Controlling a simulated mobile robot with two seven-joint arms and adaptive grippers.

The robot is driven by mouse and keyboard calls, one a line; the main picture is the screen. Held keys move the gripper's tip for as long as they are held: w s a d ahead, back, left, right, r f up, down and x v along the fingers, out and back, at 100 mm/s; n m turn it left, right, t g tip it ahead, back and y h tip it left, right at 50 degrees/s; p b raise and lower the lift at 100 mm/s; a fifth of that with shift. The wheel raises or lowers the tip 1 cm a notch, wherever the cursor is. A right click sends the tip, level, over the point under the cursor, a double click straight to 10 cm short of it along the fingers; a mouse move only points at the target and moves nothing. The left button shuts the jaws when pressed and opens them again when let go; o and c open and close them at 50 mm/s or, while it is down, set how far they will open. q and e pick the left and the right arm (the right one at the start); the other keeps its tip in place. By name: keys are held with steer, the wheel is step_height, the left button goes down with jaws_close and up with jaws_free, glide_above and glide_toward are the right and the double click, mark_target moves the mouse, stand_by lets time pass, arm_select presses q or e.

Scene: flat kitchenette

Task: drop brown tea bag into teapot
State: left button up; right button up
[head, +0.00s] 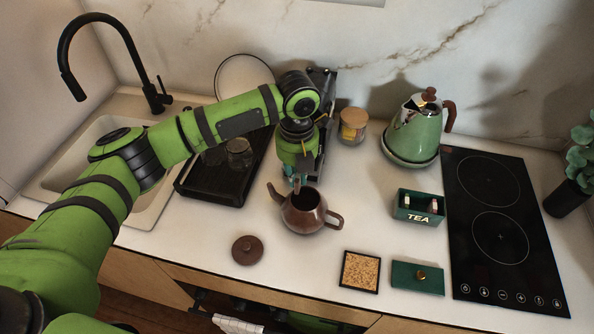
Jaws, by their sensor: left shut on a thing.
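The brown teapot (304,213) stands uncovered on the counter, its spout to the left and its handle to the right. Its round brown lid (249,250) lies on the counter to the front left. My left gripper (297,183) points down right over the teapot's opening. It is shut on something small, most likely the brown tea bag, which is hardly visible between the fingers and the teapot. The green TEA box (418,208) stands open to the right with small packets inside. My right gripper is not in view.
The green box lid (417,278) and a cork trivet (360,272) lie at the front. A green kettle (414,132) and a glass jar (352,126) stand behind. The black cooktop (505,265) is right; the sink and black drying rack (218,187) are left.

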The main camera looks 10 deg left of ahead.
arm_select(q)
steer(key=o, duration=0.7)
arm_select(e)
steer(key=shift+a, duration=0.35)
arm_select(q)
steer(key=shift+o, duration=0.2)
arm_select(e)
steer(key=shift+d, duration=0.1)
arm_select(q)
steer(key=shift+r, duration=0.2)
step_height(320, 180, up, 12)
steer(key=shift+f, duration=0.15)
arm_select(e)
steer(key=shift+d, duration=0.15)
